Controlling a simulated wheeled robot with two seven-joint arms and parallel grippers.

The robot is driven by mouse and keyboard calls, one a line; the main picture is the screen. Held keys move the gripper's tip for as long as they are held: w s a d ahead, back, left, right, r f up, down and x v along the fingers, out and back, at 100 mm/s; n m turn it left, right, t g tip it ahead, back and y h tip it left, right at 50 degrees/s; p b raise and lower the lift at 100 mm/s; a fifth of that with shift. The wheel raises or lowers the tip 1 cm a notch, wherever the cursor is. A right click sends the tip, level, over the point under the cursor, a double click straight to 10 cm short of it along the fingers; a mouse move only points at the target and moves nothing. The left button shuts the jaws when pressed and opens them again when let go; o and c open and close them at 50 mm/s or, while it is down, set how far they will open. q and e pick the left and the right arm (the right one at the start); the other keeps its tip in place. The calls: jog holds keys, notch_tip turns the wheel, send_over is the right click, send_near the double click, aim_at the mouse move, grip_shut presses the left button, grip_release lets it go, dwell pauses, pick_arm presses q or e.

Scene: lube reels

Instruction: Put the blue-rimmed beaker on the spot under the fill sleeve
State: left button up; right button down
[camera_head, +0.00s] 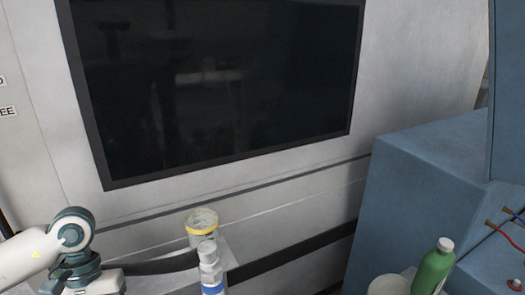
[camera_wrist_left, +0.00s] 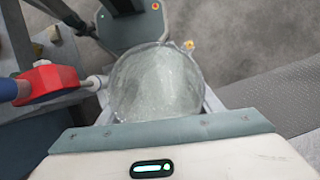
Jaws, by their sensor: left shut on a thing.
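In the left wrist view my left gripper (camera_wrist_left: 158,112) is shut on a clear beaker (camera_wrist_left: 155,80), seen from above. Its rim looks pale, and I cannot make out a blue colour on it. In the head view my left arm comes in at the lower left, but its fingertips and the held beaker cannot be made out. Another beaker (camera_head: 202,228), with a yellow band, stands on a grey surface right of my left arm in the head view. I cannot identify the fill sleeve or the spot under it. My right gripper is not in view.
A white bottle (camera_head: 209,262) stands before the yellow-banded beaker. A green bottle (camera_head: 434,268) and a pale round container (camera_head: 389,286) stand at the lower right by a blue cabinet (camera_head: 415,185). A red-and-blue fitting (camera_wrist_left: 48,82) lies left of the held beaker in the wrist view.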

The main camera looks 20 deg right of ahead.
pick_arm(q)
jog(key=x, duration=0.4)
jog(key=w+x, duration=0.1)
jog(key=x, duration=0.8)
jog(key=shift+w+f, duration=0.15)
jog(key=shift+f, duration=0.25)
